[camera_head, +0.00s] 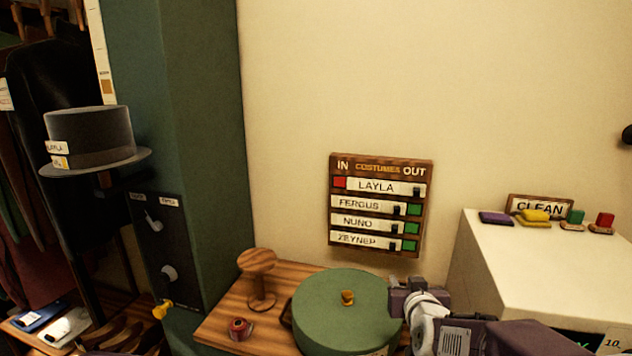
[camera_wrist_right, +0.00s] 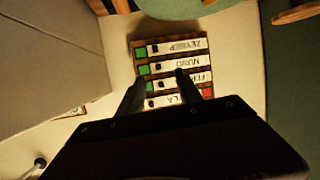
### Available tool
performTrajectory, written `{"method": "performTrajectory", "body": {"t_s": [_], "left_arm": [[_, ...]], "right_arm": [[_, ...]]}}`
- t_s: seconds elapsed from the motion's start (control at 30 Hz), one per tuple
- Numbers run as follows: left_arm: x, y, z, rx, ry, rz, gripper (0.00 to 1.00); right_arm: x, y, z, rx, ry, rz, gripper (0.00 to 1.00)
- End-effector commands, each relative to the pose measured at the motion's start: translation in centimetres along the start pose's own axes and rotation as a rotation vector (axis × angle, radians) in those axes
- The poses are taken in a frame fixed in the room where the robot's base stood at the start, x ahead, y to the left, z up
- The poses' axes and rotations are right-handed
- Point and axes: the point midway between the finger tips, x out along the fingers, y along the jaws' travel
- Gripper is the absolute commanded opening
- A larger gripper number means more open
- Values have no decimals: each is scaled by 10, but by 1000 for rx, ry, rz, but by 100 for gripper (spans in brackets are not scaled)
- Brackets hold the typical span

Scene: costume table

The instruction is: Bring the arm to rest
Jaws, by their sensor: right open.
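My right arm comes in from the bottom right of the head view, and its gripper (camera_head: 408,292) is beside the right edge of a round green lid (camera_head: 345,308) with a yellow knob. In the right wrist view the two dark fingers of this gripper (camera_wrist_right: 161,85) stand apart with nothing between them. Beyond them is the costumes board (camera_wrist_right: 172,65), upside down in that view. In the head view the board (camera_head: 380,165) hangs on the wall above the gripper. Its Layla row shows red at the left; the Fergus, Nuno and Zeynep rows show green at the right. My left gripper is out of view.
A white-topped box (camera_head: 545,250) stands at the right with a CLEAN sign (camera_head: 541,207) and coloured pads. A wooden stand (camera_head: 258,275) and a red roll (camera_head: 240,329) are on the wooden table (camera_head: 225,318). A grey hat (camera_head: 90,138) is at the left by a green pillar (camera_head: 205,150).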

Motion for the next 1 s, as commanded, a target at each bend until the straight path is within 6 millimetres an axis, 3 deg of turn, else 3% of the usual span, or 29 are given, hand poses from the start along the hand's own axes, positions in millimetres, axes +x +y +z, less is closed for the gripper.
{"method": "performTrajectory", "body": {"t_s": [0.17, 0.23, 0.4, 0.5, 0.67, 1.0], "left_arm": [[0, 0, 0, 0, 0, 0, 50], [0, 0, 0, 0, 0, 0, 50], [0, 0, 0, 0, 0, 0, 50], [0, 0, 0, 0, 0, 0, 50], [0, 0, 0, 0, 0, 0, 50], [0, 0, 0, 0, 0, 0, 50]], "right_arm": [[-23, -18, 83, -23, -270, -80, 42], [-42, -23, 125, -33, -416, -110, 42], [-114, -23, 225, -51, -820, -143, 42], [-150, -18, 257, -52, -991, -133, 42], [-174, -14, 272, -30, -1109, -108, 42], [-173, -14, 272, -23, -1107, -105, 42]]}}
